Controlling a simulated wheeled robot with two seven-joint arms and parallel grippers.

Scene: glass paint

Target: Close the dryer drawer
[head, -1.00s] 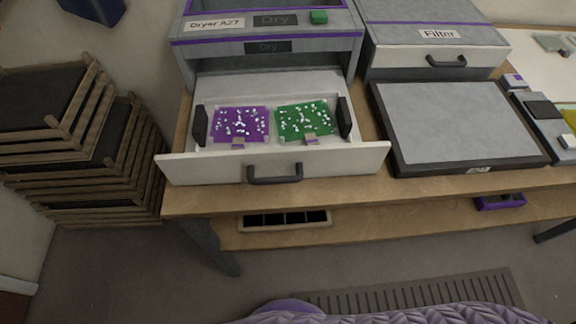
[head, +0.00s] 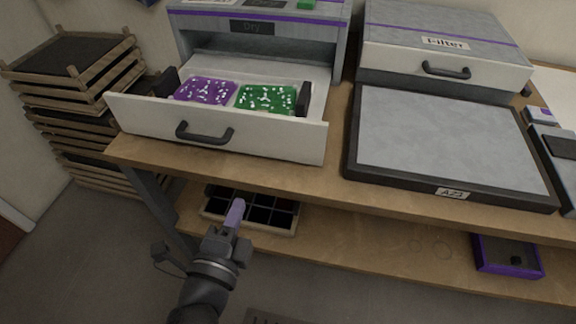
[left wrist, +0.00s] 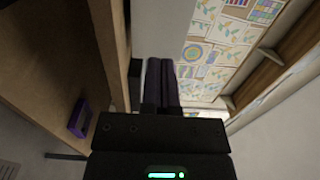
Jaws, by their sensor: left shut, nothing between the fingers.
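The dryer drawer (head: 272,138) is pulled out from the dryer (head: 258,48), with a dark handle (head: 205,134) on its white front. A purple glass piece (head: 206,91) and a green glass piece (head: 266,98), both with white spots, lie in it. My left gripper (head: 235,212) is below and in front of the drawer, apart from the handle. Its fingers are together and empty; they also show shut in the left wrist view (left wrist: 161,85). My right gripper is not in view.
A filter unit (head: 445,45) and a dark-framed grey panel (head: 445,140) are right of the dryer on the wooden table (head: 310,180). Stacked wooden trays (head: 75,60) stand at the left. A divided box (head: 262,212) and a purple tray (head: 507,255) are on the lower shelf.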

